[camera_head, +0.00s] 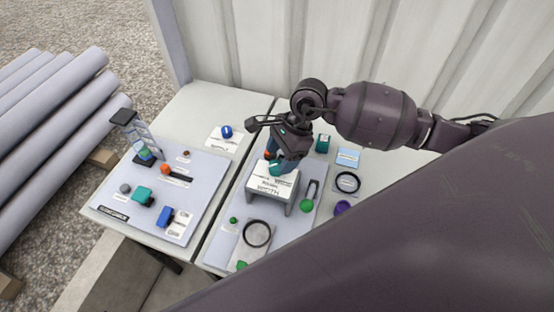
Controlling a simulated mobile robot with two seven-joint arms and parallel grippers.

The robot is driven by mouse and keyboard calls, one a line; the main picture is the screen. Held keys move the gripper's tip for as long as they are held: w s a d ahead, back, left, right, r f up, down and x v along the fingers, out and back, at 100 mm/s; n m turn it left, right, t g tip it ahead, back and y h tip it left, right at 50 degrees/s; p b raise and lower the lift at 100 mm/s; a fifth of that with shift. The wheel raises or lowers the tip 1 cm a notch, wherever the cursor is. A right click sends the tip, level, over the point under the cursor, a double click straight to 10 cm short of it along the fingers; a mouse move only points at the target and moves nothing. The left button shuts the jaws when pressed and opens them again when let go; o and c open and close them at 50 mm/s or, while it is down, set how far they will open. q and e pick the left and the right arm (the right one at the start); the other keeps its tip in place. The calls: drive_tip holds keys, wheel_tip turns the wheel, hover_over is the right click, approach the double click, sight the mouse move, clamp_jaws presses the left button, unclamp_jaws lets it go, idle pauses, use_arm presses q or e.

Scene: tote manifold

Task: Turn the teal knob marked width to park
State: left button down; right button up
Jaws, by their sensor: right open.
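A teal knob (277,169) sits on top of a small white raised stand (273,187) on the right-hand panel. The printing on the stand is too small to read surely, so I cannot confirm which knob is marked width. My right gripper (277,158) points down over this knob and partly hides it. It is open, with its fingers close to the knob; I cannot tell whether they touch it. The knob's pointer direction is not clear. My left gripper is not in view.
The left panel (112,190) carries a teal block (142,196), a blue switch (166,216) and an orange-knobbed slider (166,169). A blue knob (227,131) stands behind. A black ring (257,234) and a green knob (306,205) are near the stand. A corrugated wall rises behind.

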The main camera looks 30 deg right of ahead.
sight(276, 168)
drive_tip(key=shift+x, duration=1.3)
drive_tip(key=shift+w, duration=0.1)
drive_tip(key=c, duration=0.9)
